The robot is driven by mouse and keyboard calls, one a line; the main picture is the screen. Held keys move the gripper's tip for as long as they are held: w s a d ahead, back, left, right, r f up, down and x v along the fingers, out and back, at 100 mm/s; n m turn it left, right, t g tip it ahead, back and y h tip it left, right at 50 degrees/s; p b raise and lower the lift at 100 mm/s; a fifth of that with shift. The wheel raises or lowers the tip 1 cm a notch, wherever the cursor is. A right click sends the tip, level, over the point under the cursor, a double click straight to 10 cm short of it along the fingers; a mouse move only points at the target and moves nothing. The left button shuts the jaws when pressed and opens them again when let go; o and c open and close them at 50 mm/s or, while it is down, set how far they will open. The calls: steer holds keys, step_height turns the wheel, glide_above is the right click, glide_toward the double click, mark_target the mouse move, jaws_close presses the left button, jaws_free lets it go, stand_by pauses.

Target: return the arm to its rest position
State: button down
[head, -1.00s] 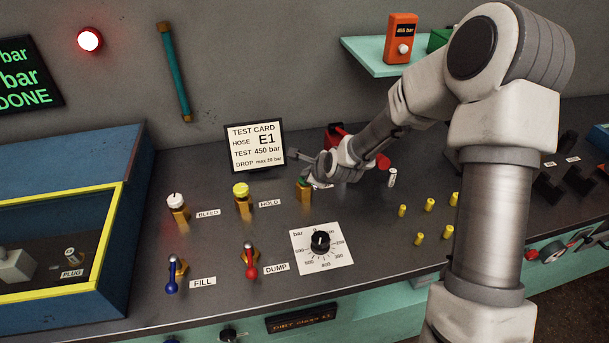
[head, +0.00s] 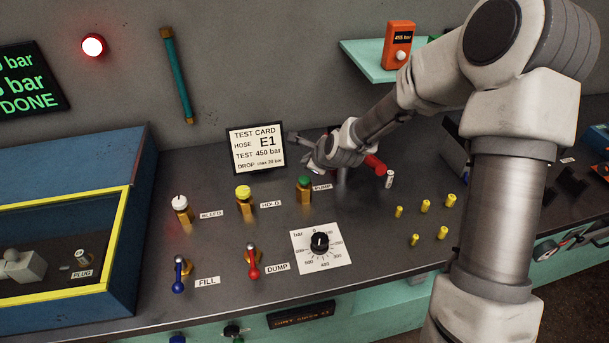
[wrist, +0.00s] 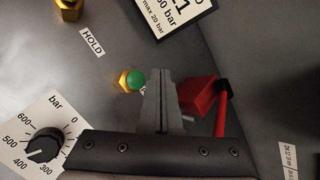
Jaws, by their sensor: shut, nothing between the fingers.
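My arm reaches in from the right in the head view, over the dark bench (head: 365,240). My gripper (head: 296,139) is above the bench, just right of the test card (head: 256,148). In the wrist view my gripper (wrist: 162,85) has its two fingers closed together with nothing between them. The green-capped pump valve (head: 304,188) stands below and clear of the gripper in the head view. It also shows in the wrist view (wrist: 133,80), left of the fingers.
Yellow hold (head: 244,197) and white bleed (head: 181,206) valves, blue (head: 180,275) and red (head: 253,262) levers and a pressure dial (head: 319,241) stand nearby. Small yellow fittings (head: 425,205) lie right. A teal shelf (head: 365,62) with an orange gauge (head: 398,43) is on the wall.

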stand_by(0.3)
steer(key=shift+s+r, duration=0.1)
steer(key=shift+r, duration=0.15)
steer(key=s+d+r+n+g+h, duration=0.1)
steer(key=s+d+r+n, duration=0.2)
steer(key=s+r+n, duration=0.35)
steer(key=s+d+r+n+g+h, duration=0.1)
steer(key=s+d+r+n+h, duration=0.15)
steer(key=s+r+n, duration=0.4)
steer(key=s+d+r+n, duration=0.2)
steer(key=s+r+n, duration=0.1)
steer(key=s, duration=0.7)
steer(key=s+d+r+n, duration=0.3)
steer(key=s+n, duration=0.3)
steer(key=s, duration=0.4)
steer(key=shift+d+r+g, duration=0.3)
steer(key=shift+r+g, duration=0.05)
steer(key=shift+g, duration=0.05)
steer(key=shift+w+a+n, duration=0.1)
steer(key=shift+a+n, duration=0.05)
steer(key=shift+n, duration=0.15)
